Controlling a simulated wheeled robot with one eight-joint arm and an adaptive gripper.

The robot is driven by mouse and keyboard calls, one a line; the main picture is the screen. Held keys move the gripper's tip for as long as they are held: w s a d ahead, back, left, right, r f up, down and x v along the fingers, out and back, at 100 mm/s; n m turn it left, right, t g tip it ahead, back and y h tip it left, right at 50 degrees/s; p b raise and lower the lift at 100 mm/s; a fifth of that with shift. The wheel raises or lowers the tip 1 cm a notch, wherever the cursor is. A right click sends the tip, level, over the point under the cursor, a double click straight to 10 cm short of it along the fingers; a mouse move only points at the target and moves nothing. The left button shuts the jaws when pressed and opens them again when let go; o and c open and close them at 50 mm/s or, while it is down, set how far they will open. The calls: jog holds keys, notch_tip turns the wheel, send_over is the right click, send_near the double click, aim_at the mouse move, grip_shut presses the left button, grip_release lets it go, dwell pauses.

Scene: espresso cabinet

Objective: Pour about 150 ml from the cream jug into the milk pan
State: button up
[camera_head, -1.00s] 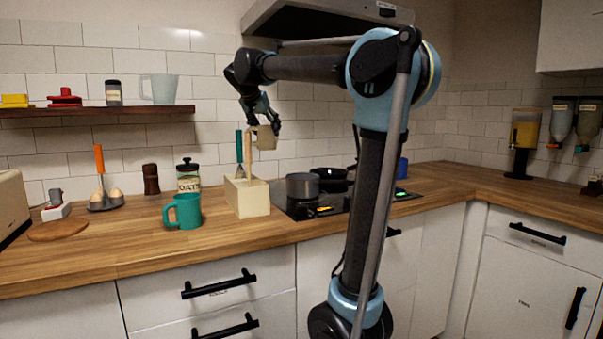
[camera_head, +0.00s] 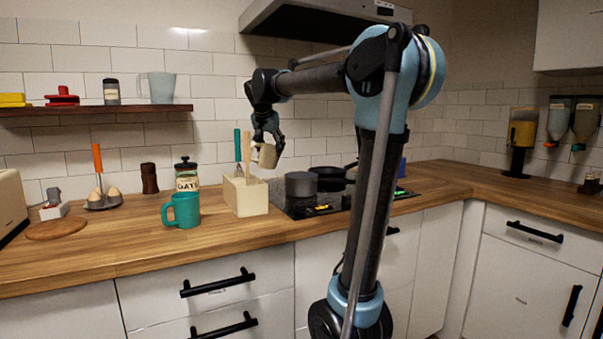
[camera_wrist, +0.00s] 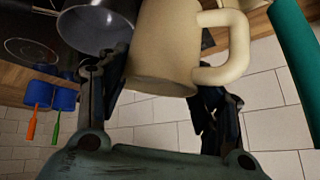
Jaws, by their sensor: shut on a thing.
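The cream jug (camera_head: 268,156) is a small cream-coloured vessel, held in my gripper (camera_head: 266,141) above the counter. It appears slightly tilted, just up and left of the grey milk pan (camera_head: 301,185) on the hob. In the wrist view the jug (camera_wrist: 165,50) sits between the fingers of my gripper (camera_wrist: 160,88), with its loop handle to the right. The open milk pan (camera_wrist: 97,24) is apart from it at upper left, and its visible inside looks empty. The jug's contents are hidden.
A cream utensil holder (camera_head: 246,196) with upright handles stands close left of the milk pan. A teal mug (camera_head: 182,210) is further left. A black pan (camera_head: 328,177) sits behind the milk pan. The range hood (camera_head: 320,20) overhangs the hob.

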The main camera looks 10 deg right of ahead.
aim_at(275, 160)
jog(key=shift+g+y, duration=0.3)
jog(key=shift+y, duration=0.4)
jog(key=shift+w+d+f+p, duration=0.1)
jog(key=shift+d+f+p, duration=0.1)
jog(key=shift+f, duration=0.75)
jog(key=shift+w+d+f+p, duration=0.15)
jog(key=shift+d+f, duration=0.1)
jog(key=shift+f, duration=0.65)
jog(key=shift+s+d+f+p, duration=0.1)
jog(key=shift+d+f+p, duration=0.1)
jog(key=shift+f, duration=0.75)
jog(key=shift+w+d, duration=0.1)
jog(key=shift+w+d+f+m+g+y+p, duration=0.1)
jog(key=shift+w+d+m+g+y+p, duration=0.15)
jog(key=shift+d+y, duration=0.25)
jog(key=shift+w+d+f+m+g+y+p, duration=0.15)
jog(key=shift+d+m+y+p, duration=0.1)
jog(key=shift+d+y+p, duration=0.25)
jog(key=shift+w+d+r+y, duration=0.15)
jog(key=shift+d+r+y, duration=0.2)
jog(key=shift+d+y, duration=0.25)
jog(key=shift+w+d+r+m+g+y+p, duration=0.2)
jog(key=shift+d+r+m+g+y+p, duration=0.25)
jog(key=shift+d+y+p, duration=0.5)
jog(key=shift+a+p, duration=0.3)
